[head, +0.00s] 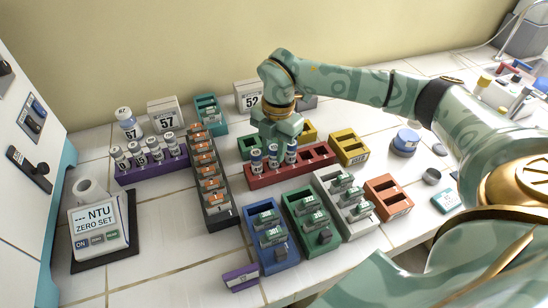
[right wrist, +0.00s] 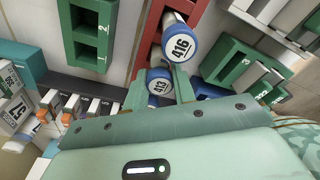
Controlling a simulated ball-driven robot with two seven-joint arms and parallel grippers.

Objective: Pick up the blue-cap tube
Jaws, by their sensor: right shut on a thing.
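Several tubes stand in or at the red rack (head: 263,182) in the head view, among them a blue-cap tube (head: 256,163) at its left end. My right gripper (head: 276,143) reaches down over these tubes from above. In the right wrist view my right gripper (right wrist: 160,92) is shut on a blue-cap tube (right wrist: 160,85) marked 413, one finger on each side. Another blue-cap tube (right wrist: 179,44), marked 416, stands beside it in the rack. I cannot tell whether the held tube is clear of its slot. My left gripper is not in view.
A purple rack (head: 152,173) of tubes and a dark rack (head: 216,218) with orange-marked items stand left. Blue (head: 269,259), green (head: 318,240) and white (head: 356,228) holders stand in front. A yellow box (head: 348,148) is to the right.

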